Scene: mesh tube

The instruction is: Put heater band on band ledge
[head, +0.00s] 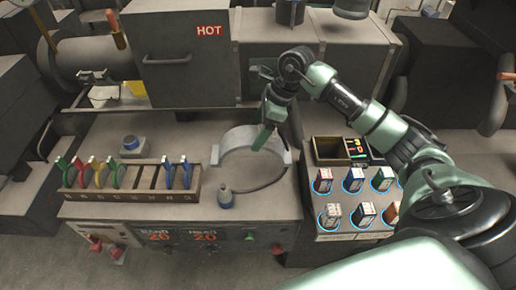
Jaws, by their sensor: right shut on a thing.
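The heater band appears to be the pale grey half ring (238,143) with a block-like end at each side, in the middle of the bench. My right gripper (264,139) comes down from above at the band's right-hand part and is shut on it. The green finger crosses in front of the band's wall. I cannot tell whether the band touches the bench top (190,140). The band ledge cannot be told apart with certainty. My left gripper is not in view.
A rack of coloured clips (130,193) stands left of the band. A blue-topped device (131,143) sits behind the rack. The dark HOT housing (178,70) rises behind. Boxed parts (354,181) fill the right-hand panel.

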